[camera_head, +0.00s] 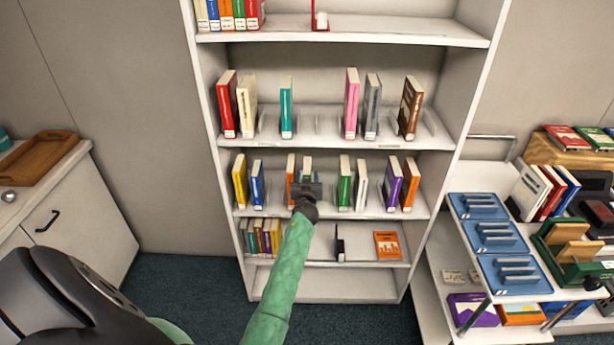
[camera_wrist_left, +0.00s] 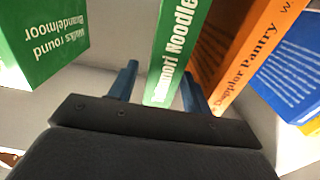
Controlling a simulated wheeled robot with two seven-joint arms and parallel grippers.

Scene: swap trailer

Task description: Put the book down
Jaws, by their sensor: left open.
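A green book with a white spine label stands on the third shelf down of the white bookcase; its top shows in the head view (camera_head: 307,163). In the left wrist view the green book (camera_wrist_left: 178,50) stands between the blue fingers. My left gripper (camera_head: 306,188) is open in front of the shelf, with its fingers on either side of the book's lower spine. I cannot tell whether either finger touches it. The gripper hides the book's lower part in the head view. My right gripper is not in view.
An orange book (camera_head: 291,172) stands close to the left of the green one, and another green book (camera_head: 345,182) stands to the right with a gap. Other shelves hold more books. A trolley (camera_head: 436,290) with blue trays stands at right, and a cabinet (camera_head: 85,225) at left.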

